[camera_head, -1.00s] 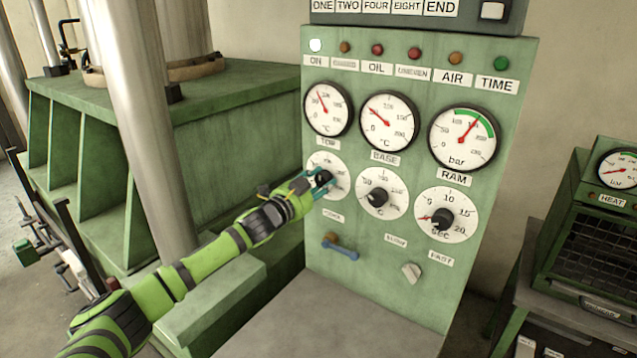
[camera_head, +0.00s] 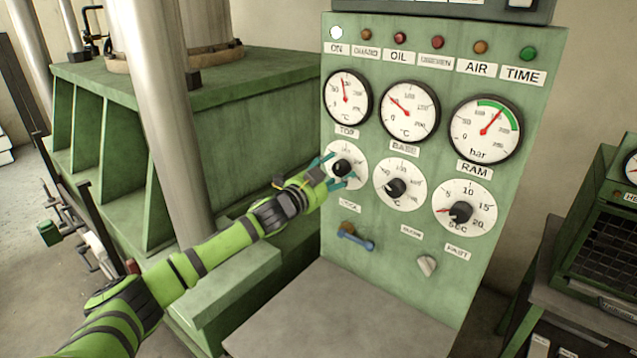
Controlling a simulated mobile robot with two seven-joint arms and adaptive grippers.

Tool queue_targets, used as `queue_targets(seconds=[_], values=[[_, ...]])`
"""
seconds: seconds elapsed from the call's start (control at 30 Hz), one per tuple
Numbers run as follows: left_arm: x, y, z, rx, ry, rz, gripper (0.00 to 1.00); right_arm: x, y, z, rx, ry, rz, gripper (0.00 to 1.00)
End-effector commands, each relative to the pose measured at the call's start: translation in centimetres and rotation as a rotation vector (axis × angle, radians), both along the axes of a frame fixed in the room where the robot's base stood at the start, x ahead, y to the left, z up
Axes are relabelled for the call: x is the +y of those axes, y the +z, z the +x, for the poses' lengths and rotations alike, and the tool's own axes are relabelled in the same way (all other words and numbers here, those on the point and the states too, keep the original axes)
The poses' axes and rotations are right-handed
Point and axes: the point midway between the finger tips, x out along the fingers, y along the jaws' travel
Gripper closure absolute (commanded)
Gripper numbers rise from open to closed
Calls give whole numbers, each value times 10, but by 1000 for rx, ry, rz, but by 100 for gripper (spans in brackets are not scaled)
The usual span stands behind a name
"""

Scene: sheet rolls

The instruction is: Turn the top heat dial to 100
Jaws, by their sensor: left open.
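The top heat dial is a black knob (camera_head: 341,166) on a round white scale in the left column of the green panel, below the TOP gauge (camera_head: 347,97). The gauge's red needle points almost straight up. My left gripper (camera_head: 336,170) is open at this dial, its teal fingertips spread on the upper left and lower right sides of the knob. I cannot tell whether they touch it. The gripper covers the lower left of the scale, and the knob's pointer cannot be read. My right gripper is not in view.
The base dial (camera_head: 397,188) sits close to the right of my left gripper, with the seconds dial (camera_head: 461,212) beyond. A blue-handled lever (camera_head: 355,236) and a pale switch (camera_head: 427,265) stick out below. A steel column (camera_head: 165,120) stands behind my left arm.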

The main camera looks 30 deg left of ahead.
Motion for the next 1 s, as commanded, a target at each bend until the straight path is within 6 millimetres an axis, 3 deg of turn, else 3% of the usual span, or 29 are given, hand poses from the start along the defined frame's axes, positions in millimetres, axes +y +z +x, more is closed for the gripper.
queue_targets(seconds=[0.5,0.7,1.0], values=[[10,0,-83,1,-2,3,36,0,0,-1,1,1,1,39],[13,1,-101,-2,0,2,36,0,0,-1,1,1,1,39],[14,2,-107,-5,-1,2,36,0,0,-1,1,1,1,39]])
